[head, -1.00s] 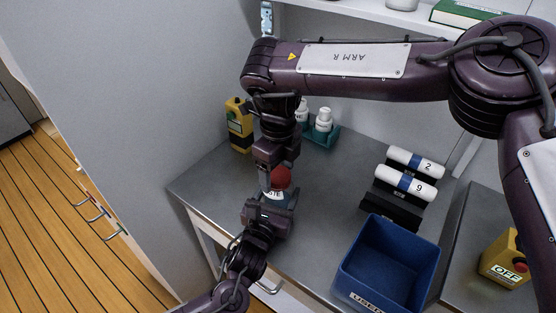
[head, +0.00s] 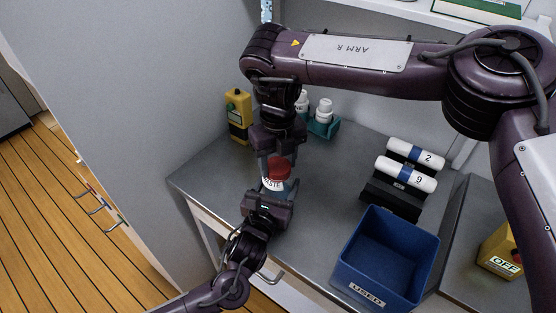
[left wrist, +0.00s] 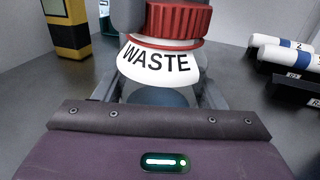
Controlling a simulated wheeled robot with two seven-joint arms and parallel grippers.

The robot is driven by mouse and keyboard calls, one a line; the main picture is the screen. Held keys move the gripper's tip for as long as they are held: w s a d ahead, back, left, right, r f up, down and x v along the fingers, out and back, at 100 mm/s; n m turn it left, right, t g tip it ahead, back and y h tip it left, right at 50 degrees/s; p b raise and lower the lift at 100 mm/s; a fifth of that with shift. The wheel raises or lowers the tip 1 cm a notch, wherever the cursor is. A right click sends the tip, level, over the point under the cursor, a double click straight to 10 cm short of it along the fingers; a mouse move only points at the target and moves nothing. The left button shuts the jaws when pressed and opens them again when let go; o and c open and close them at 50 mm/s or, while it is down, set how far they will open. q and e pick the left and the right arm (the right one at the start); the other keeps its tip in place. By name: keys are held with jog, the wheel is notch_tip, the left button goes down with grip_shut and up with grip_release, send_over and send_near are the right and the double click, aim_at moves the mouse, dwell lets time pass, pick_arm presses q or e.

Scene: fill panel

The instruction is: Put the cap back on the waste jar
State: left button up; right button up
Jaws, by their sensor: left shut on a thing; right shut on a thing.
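The waste jar (head: 273,184), with a white WASTE label, stands upright at the table's left front. It also shows in the left wrist view (left wrist: 160,60). My left gripper (head: 272,193) is shut around the jar's body from the front. The red ribbed cap (head: 279,168) is at the top of the jar, also in the left wrist view (left wrist: 180,20). My right gripper (head: 279,158) points down from above and is shut on the cap, one grey finger on each side. I cannot tell how tightly the cap sits on the neck.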

jog(key=m, duration=0.7)
jog(key=shift+a+m, duration=0.1)
jog(key=shift+m, duration=0.3)
jog(key=m, duration=1.2)
jog(key=shift+w+m, duration=0.1)
jog(key=shift+m, duration=0.2)
jog(key=m, duration=0.4)
jog(key=shift+m, duration=0.4)
jog(key=o, duration=1.1)
